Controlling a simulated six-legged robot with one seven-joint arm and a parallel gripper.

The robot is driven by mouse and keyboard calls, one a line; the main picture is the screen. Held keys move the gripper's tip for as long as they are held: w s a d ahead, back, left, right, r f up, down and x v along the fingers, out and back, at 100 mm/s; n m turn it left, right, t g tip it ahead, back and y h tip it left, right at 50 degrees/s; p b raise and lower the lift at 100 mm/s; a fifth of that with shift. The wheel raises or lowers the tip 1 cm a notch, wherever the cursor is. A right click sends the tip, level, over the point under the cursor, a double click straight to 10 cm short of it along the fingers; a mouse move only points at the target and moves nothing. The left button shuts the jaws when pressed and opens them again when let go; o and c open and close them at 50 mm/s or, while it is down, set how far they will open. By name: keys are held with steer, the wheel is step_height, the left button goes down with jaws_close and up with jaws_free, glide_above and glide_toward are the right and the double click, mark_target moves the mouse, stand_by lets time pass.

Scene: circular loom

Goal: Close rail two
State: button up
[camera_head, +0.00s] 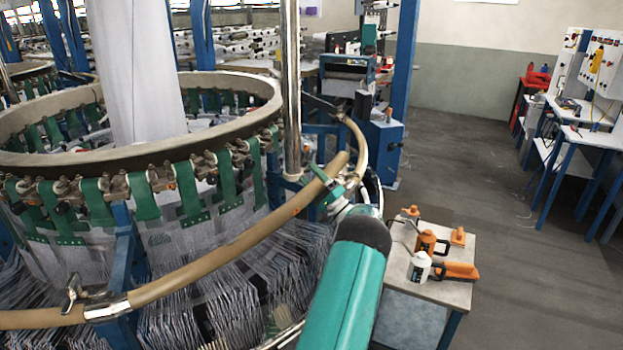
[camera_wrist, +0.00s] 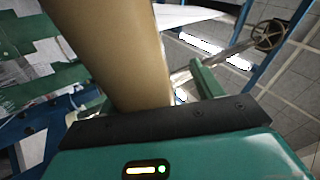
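A long tan curved rail (camera_head: 225,256) runs across the front of the circular loom in the head view, its free end standing out at the upper right. A metal clamp (camera_head: 108,306) sits around it at the lower left. A second tan rail (camera_head: 359,150) curves at the loom's right side. No label shows which one is rail two. My gripper (camera_head: 328,186) is at the front rail near its free end. In the wrist view the rail (camera_wrist: 112,52) rises close in front of the palm, with one green finger (camera_wrist: 207,78) to its right. The other finger and any grip are unclear.
A chrome post (camera_head: 292,90) and a blue upright (camera_head: 404,60) stand near the rail ends. A small table (camera_head: 438,290) with orange and white tools stands right of my arm. Dense threads lie below the rail. The grey floor (camera_head: 530,240) at right is open.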

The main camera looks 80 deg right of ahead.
steer(key=v, duration=1.4)
steer(key=shift+r, duration=0.1)
